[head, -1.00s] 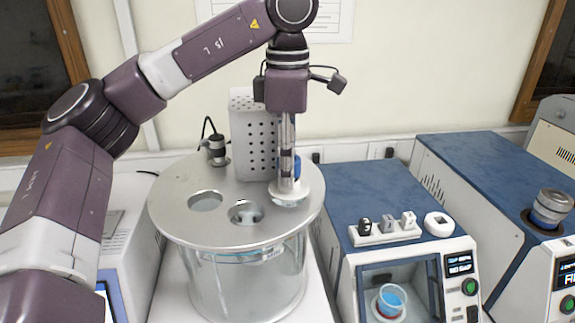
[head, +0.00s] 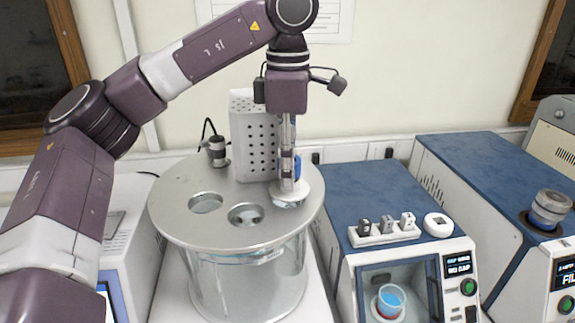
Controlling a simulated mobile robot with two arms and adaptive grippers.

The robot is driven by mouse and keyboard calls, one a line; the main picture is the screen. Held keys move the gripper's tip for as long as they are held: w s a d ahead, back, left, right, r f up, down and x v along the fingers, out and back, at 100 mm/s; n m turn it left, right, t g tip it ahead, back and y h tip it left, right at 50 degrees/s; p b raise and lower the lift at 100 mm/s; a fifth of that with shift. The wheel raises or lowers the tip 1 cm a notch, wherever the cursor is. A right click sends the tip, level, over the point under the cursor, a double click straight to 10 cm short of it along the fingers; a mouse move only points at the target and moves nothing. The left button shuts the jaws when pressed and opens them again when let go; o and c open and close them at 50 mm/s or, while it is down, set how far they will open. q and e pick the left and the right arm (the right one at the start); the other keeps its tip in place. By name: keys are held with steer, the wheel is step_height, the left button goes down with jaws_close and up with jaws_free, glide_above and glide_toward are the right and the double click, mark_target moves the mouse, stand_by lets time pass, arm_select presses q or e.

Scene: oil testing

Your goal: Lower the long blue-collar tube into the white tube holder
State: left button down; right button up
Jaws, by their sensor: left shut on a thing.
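My left gripper (head: 288,172) points straight down over the right part of the round metal lid and is shut on the long blue-collar tube. Only the blue collar (head: 296,165) of the tube shows clearly, beside the fingers; the rest is hidden by the gripper. The white tube holder (head: 289,197) is a white ring at a lid opening, right below the fingertips. I cannot tell how deep the tube sits in it. My right gripper is not in view.
The metal lid (head: 175,185) covers a glass bath (head: 215,290) and has two open holes. A perforated grey box (head: 250,130) stands close behind the gripper. A blue-topped machine (head: 370,190) stands to the right, with several small caps on it.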

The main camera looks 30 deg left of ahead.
arm_select(q)
steer(key=shift+f+b, duration=0.6)
steer(key=shift+f, duration=0.25)
steer(key=shift+r, duration=0.2)
steer(key=shift+r+p, duration=0.7)
steer(key=shift+p, duration=0.25)
stand_by(0.7)
steer(key=shift+f+b, duration=0.45)
steer(key=shift+f, duration=0.45)
stand_by(0.3)
steer(key=c, duration=1.8)
jaws_free()
steer(key=shift+o, duration=0.2)
steer(key=shift+r, duration=0.1)
